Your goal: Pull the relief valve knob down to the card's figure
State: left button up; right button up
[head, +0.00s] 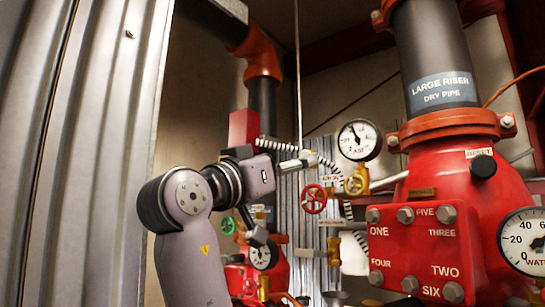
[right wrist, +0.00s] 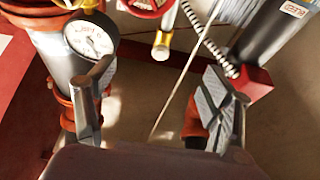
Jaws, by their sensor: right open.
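A short brass fitting with a pale round end (right wrist: 162,45) shows in the right wrist view, ahead of my fingers and between their lines. I cannot tell for sure that it is the relief valve knob. My right gripper (right wrist: 155,95) is open and empty, its two fingers wide apart, with a gap to the fitting. In the head view my right gripper (head: 283,198) is left of the air gauge (head: 360,140), near the red handwheel (head: 315,198). No card figure is legible. My left gripper is out of view.
The large riser (head: 435,60) and its red valve body (head: 425,250) fill the right side. A water gauge (head: 522,242) is at the right edge. A coiled line (head: 325,163) runs from a red block (head: 243,128). A corrugated wall (head: 80,150) closes off the left.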

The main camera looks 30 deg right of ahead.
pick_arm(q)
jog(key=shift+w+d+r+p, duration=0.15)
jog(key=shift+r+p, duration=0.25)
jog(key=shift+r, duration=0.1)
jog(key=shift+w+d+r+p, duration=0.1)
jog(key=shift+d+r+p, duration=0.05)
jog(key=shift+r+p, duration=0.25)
pick_arm(e)
jog(key=shift+x, duration=4.2)
jog(key=shift+w, duration=0.1)
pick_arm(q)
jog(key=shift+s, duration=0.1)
pick_arm(e)
jog(key=shift+a, duration=0.1)
grip_shut()
